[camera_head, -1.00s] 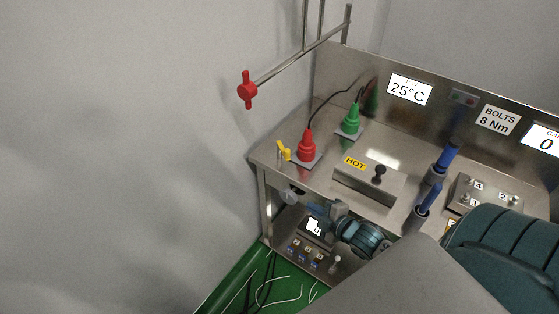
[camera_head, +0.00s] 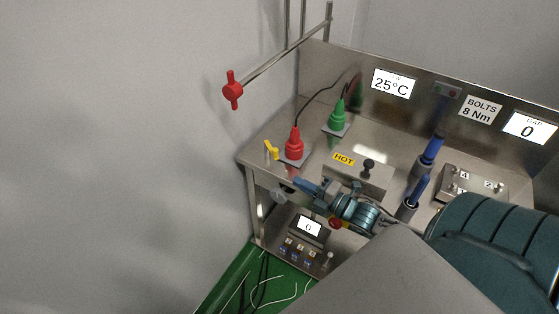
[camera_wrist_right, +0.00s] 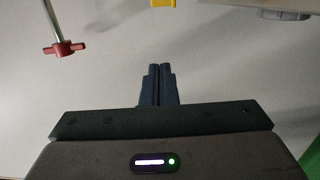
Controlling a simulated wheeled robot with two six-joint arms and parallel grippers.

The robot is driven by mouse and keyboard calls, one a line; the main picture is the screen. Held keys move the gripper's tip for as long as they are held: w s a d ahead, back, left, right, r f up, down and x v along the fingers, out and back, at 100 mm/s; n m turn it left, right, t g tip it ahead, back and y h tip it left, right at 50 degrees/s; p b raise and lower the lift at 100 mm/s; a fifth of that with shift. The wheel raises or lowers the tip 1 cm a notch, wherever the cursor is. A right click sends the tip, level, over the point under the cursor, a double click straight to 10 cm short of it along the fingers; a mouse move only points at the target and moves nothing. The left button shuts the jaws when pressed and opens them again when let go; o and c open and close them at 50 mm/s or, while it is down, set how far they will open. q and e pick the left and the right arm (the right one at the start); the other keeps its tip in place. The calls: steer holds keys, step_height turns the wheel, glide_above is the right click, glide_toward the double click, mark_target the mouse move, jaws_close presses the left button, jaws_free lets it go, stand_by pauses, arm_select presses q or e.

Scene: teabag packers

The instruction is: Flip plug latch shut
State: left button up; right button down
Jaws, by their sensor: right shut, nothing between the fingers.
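The red plug (camera_head: 294,145) stands upright in its grey base plate at the left end of the steel bench, with a black cable from its top. The yellow latch (camera_head: 271,150) sticks up tilted just left of the plug, near the bench's left edge. A yellow part, likely this latch (camera_wrist_right: 163,3), is cut off at the top of the right wrist view. My right gripper (camera_head: 297,183) is in front of and below the bench edge, apart from the latch. Its fingers (camera_wrist_right: 159,68) are together and empty. My left gripper is not in view.
A green plug (camera_head: 337,118) stands behind the red one. A box marked HOT (camera_head: 350,176) with a black knob and blue-handled tools (camera_head: 431,150) are to the right. A red handle (camera_head: 232,90) on a rod hangs at upper left. A display (camera_head: 308,227) sits on the lower shelf.

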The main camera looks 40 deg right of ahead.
steer(key=w+p, duration=0.3)
steer(key=w, duration=0.8)
steer(key=shift+w+d, duration=0.15)
stand_by(0.3)
steer(key=shift+d, duration=0.1)
steer(key=shift+d+n+y, duration=0.3)
steer(key=shift+y, duration=0.2)
